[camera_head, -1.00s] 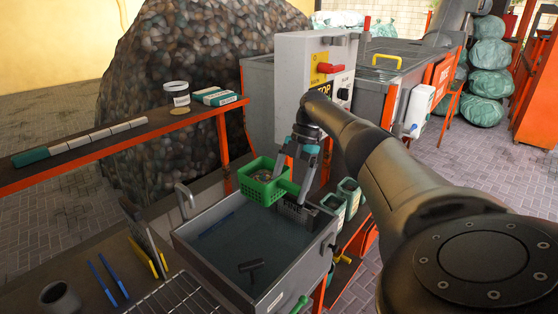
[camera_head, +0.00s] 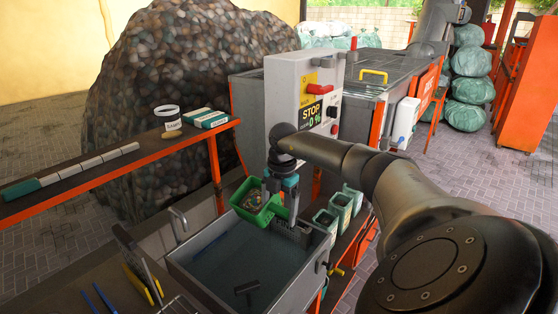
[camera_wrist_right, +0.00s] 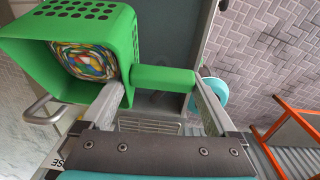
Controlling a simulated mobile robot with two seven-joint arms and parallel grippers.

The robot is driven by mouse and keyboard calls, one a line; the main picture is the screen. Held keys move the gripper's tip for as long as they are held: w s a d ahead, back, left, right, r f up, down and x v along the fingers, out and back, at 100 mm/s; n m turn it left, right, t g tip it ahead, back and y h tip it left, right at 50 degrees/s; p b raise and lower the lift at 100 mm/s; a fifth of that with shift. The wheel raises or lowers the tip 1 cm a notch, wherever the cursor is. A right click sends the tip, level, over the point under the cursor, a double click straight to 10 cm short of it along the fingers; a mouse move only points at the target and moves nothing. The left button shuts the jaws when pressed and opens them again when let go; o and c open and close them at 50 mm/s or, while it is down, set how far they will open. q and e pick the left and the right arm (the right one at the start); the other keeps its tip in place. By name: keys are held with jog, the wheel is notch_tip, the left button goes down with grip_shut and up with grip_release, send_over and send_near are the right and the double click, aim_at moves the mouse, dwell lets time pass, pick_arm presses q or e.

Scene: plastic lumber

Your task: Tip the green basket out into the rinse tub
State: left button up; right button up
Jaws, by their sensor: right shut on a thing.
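The green basket (camera_head: 254,203) is tilted over the far right part of the rinse tub (camera_head: 182,268). My right gripper (camera_head: 278,208) is shut on the basket's handle, on its right side. In the right wrist view, the fingers (camera_wrist_right: 165,95) sit on either side of the green handle (camera_wrist_right: 166,78), and the basket (camera_wrist_right: 125,35) is at upper left. Multicoloured contents (camera_wrist_right: 84,60) are still inside the basket. The grey tub holds dark water with a dark T-shaped tool (camera_head: 247,288) in it. My left gripper is not in view.
A grey control box (camera_head: 295,100) stands behind the tub. Green-and-white containers (camera_head: 340,208) stand right of it. A shelf (camera_head: 100,170) with a labelled jar (camera_head: 167,114) runs along the left. A curved tap (camera_head: 180,220) rises at the tub's left edge.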

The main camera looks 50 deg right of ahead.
jog(key=f+h, duration=0.1)
jog(key=h, duration=0.1)
jog(key=shift+f+h, duration=0.15)
jog(key=shift+h, duration=0.25)
notch_tip(320, 180, down, 6)
jog(key=a+h+b, duration=0.2)
jog(key=h+b, duration=0.3)
jog(key=h, duration=0.3)
jog(key=shift+a+r+h, duration=0.2)
jog(key=shift+h, duration=0.2)
jog(key=h+b, duration=0.1)
jog(key=b, duration=0.3)
jog(key=h+b, duration=0.1)
jog(key=b, duration=0.2)
jog(key=shift+a+b, duration=0.35)
jog(key=shift+a+r+n+t+h+p, duration=0.1)
jog(key=shift+a+h+p, duration=0.25)
jog(key=shift+h+p, duration=0.65)
jog(key=shift+a+f+n+t+h+p, duration=0.1)
jog(key=shift+a+h+p, duration=0.2)
jog(key=shift+h+p, duration=0.65)
jog(key=shift+a+r+n+t+h+p, duration=0.1)
jog(key=shift+a+h+p, duration=0.4)
jog(key=shift+p, duration=0.8)
jog(key=shift+d, duration=0.1)
